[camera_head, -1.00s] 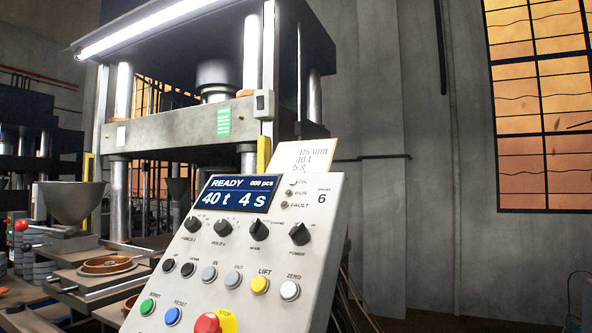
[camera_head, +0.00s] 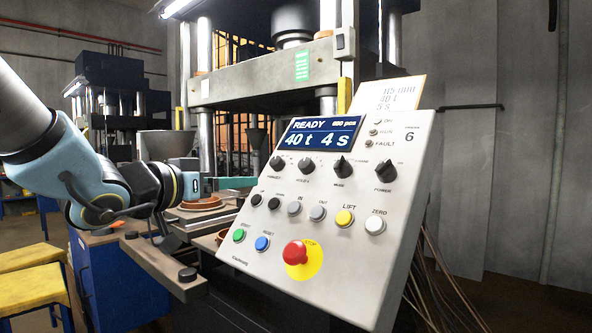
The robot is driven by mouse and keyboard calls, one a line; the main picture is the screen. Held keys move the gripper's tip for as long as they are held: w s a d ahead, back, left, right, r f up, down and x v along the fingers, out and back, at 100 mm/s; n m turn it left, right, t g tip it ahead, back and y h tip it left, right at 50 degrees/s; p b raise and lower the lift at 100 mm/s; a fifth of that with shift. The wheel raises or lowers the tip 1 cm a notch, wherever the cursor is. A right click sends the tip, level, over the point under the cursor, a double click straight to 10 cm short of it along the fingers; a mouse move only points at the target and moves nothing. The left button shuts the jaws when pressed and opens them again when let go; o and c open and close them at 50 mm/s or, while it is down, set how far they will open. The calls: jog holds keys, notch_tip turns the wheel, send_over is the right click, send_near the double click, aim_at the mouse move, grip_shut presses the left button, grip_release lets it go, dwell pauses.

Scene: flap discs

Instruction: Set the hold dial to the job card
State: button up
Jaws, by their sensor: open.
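The hold dial (camera_head: 306,165) is a black knob, second from the left in the row under the display on the sloped press panel (camera_head: 335,205). The display (camera_head: 320,134) reads READY, 40 t and 4 s. The job card (camera_head: 388,93) is a pale sheet behind the panel's top edge; it reads 115 mm, 40 t and 5 s. My arm reaches in from the left. My gripper (camera_head: 190,187) is at its end, open and empty, left of the panel and apart from the dial. Its fingertips are not clearly visible.
Other black knobs flank the dial, including the power knob (camera_head: 384,172). Below are several push buttons and a red stop button (camera_head: 295,252) on a yellow disc. A metal rail (camera_head: 160,262) and a ring-shaped mould (camera_head: 203,203) lie left of the panel. Space before the panel is clear.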

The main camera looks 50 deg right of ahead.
aim_at(302, 165)
jog(key=s+d+r+m+g+h, duration=0.1)
jog(key=s+d+r+m+g, duration=0.15)
jog(key=s, duration=0.25)
jog(key=shift+n, duration=0.45)
jog(key=d+p, duration=0.1)
jog(key=d, duration=0.2)
jog(key=d+p, duration=0.1)
jog(key=d, duration=0.2)
jog(key=d+p, duration=0.1)
jog(key=d, duration=0.2)
jog(key=shift+s+d+f, duration=0.1)
jog(key=shift+s+d, duration=0.25)
jog(key=shift+d, duration=0.05)
jog(key=shift+c, duration=0.4)
grip_shut()
